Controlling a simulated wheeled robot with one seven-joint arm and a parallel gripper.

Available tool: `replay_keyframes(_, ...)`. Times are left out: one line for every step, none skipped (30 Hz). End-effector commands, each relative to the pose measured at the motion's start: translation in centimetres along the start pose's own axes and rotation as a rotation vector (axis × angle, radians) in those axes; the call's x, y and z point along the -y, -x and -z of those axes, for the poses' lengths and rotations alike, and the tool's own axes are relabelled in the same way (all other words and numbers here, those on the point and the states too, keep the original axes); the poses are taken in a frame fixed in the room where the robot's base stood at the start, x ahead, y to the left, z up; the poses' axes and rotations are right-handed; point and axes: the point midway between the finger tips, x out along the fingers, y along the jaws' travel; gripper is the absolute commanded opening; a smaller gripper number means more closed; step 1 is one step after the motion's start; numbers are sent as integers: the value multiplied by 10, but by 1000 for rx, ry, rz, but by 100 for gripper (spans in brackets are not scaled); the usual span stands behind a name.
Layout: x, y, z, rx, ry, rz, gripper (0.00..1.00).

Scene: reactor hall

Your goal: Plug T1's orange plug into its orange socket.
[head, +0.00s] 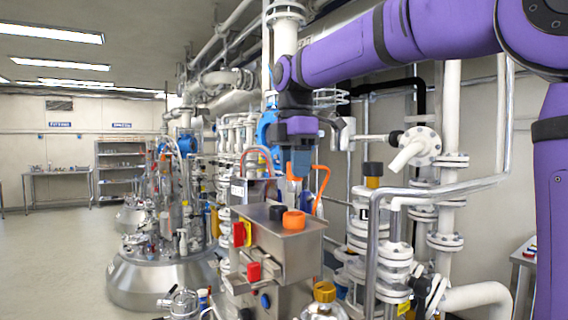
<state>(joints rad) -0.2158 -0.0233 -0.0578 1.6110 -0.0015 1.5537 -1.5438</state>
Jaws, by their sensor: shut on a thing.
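My gripper (301,165) points down in the middle of the head view, above a steel box (285,252). It is shut on the orange plug (291,175), which is mostly hidden by the fingers. An orange cable (325,178) loops out to the right of the fingers and drops behind the box. The orange socket (294,221) is a round orange piece on the top of the box. The plug is above the socket and apart from it. A black round piece (277,212) sits just left of the orange socket.
Red switches (253,271) and a blue knob (265,300) are on the box's front. White pipes and valves (420,147) stand close on the right, with a bent steel pipe (375,250) beside the box. A steel vessel (150,275) stands at left; open floor lies beyond.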

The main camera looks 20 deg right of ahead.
Motion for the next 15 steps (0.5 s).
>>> replay_keyframes(0,-4,0,0,0,2,10)
replay_keyframes(0,-6,0,0,0,2,10)
replay_keyframes(0,-10,0,0,1,1,10)
replay_keyframes(0,-12,0,0,1,1,10)
replay_keyframes(0,-15,0,0,1,1,10)
replay_keyframes(0,-18,0,0,1,2,10)
replay_keyframes(0,-20,0,0,1,1,10)
replay_keyframes(0,-23,1,0,1,1,10)
replay_keyframes(0,-26,1,0,1,1,10)
replay_keyframes(0,-28,1,0,1,1,10)
replay_keyframes(0,-30,1,0,1,2,10)
replay_keyframes(0,-32,0,0,1,1,10)
replay_keyframes(0,-34,0,0,1,0,10)
replay_keyframes(0,-35,0,0,1,0,10)
replay_keyframes(0,-37,0,0,1,0,10)
